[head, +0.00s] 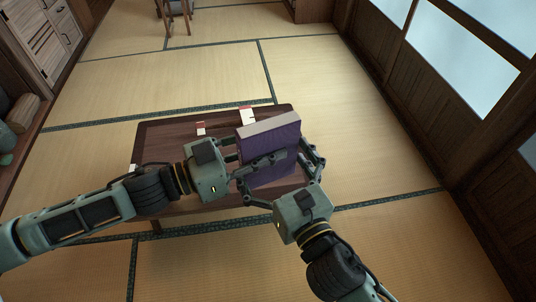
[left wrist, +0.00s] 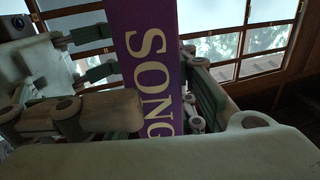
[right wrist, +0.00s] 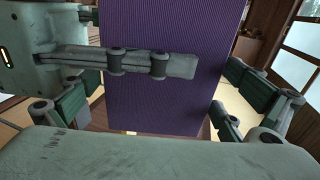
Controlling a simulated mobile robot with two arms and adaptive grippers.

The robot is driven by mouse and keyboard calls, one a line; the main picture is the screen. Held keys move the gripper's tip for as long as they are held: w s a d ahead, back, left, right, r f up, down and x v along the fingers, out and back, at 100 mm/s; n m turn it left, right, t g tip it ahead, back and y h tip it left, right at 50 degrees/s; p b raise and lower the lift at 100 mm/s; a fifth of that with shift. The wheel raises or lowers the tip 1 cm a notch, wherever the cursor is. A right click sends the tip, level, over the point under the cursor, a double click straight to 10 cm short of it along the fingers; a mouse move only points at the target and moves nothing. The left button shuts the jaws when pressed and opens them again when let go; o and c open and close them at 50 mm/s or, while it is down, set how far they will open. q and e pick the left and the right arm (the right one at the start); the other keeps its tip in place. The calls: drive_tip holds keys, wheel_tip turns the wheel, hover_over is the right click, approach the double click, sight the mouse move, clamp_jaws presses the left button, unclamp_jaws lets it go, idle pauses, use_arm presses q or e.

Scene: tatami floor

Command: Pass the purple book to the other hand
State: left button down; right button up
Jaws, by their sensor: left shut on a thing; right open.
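The purple book (head: 272,146) is upright above the low table, its pale page edge facing up in the head view. My left gripper (head: 258,160) is shut on it from the left, with one finger lying across the near cover. In the left wrist view the book's spine (left wrist: 150,50) shows large pale letters reading "SONG". My right gripper (head: 285,180) is open at the near side, its fingers spread to either side of the book. In the right wrist view the purple cover (right wrist: 165,100) fills the space between them; contact cannot be told.
The low dark table (head: 155,135) is beneath the book. Small red-and-white items (head: 201,129) and (head: 246,115) lie toward its far edge. Open tatami floor (head: 320,70) surrounds it. A wooden cabinet (head: 42,35) stands at left, and a windowed wall (head: 440,110) runs along the right.

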use_arm(q)
drive_tip(key=shift+r, duration=0.1)
use_arm(e)
drive_tip(key=shift+x, duration=0.8)
drive_tip(key=shift+c, duration=0.3)
drive_tip(key=c, duration=0.9)
use_arm(q)
drive_tip(key=c, duration=1.4)
unclamp_jaws()
use_arm(e)
drive_tip(key=shift+r, duration=0.1)
drive_tip(key=shift+c, duration=0.7)
use_arm(q)
drive_tip(key=shift+o, duration=0.2)
drive_tip(key=shift+a, duration=0.1)
